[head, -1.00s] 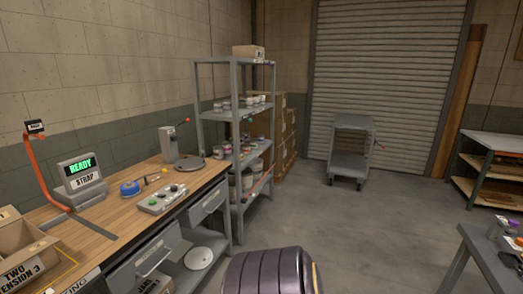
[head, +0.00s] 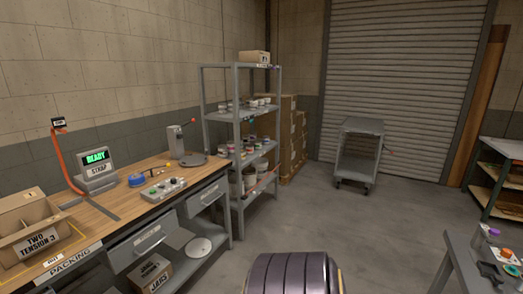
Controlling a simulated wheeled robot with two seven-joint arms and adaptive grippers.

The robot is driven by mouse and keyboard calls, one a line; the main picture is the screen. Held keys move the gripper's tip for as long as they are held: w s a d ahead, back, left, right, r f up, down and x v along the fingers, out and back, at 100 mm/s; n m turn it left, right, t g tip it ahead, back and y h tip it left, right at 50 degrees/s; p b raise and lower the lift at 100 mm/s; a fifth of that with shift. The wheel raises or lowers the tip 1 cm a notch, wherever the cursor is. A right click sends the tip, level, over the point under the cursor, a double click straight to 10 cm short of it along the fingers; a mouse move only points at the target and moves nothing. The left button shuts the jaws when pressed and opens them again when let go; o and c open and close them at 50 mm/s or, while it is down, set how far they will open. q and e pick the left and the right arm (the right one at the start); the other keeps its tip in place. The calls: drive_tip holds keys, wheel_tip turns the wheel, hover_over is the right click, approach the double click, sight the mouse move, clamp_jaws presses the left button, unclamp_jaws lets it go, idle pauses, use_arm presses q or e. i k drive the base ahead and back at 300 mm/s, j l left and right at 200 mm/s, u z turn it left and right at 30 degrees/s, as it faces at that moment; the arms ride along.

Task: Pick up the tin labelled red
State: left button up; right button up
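No tin can be read as red from here. Several small tins and jars (head: 266,101) stand on the upper shelf of the grey rack (head: 238,114), beside the far end of the packing bench. More tins with coloured tops (head: 252,146) stand on its middle shelf. Their labels are too small to read. Neither of my grippers is in the head view. A dark ribbed rounded part at the bottom middle appears to be mine.
The packing bench (head: 122,209) runs along the left wall, with an open carton (head: 38,232) and a READY display (head: 96,162) on it. A grey cart (head: 358,152) stands before the shutter. A table edge (head: 455,255) is at lower right. The middle floor is clear.

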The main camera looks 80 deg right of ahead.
sight(250, 147)
drive_tip(key=l, duration=0.65)
drive_tip(key=i+l, duration=0.1)
drive_tip(key=l, duration=0.6)
drive_tip(key=l+z, duration=0.1)
drive_tip(key=l, duration=1.1)
drive_tip(key=k+l, duration=0.1)
drive_tip(key=l, duration=0.7)
drive_tip(key=k+l+z, duration=0.1)
drive_tip(key=l, duration=0.7)
drive_tip(key=k+l+z, duration=0.1)
drive_tip(key=l, duration=1.3)
drive_tip(key=k+l, duration=0.1)
drive_tip(key=l, duration=0.5)
drive_tip(key=k+l, duration=0.1)
drive_tip(key=l, duration=0.3)
drive_tip(key=k+l+z, duration=0.1)
drive_tip(key=l, duration=0.3)
drive_tip(key=k+l, duration=0.15)
drive_tip(key=l, duration=0.25)
drive_tip(key=k+l, duration=0.15)
drive_tip(key=l, duration=0.2)
drive_tip(key=k+l, duration=0.15)
drive_tip(key=l, duration=0.2)
drive_tip(key=k+l+z, duration=0.1)
drive_tip(key=l, duration=0.3)
drive_tip(key=k, duration=0.05)
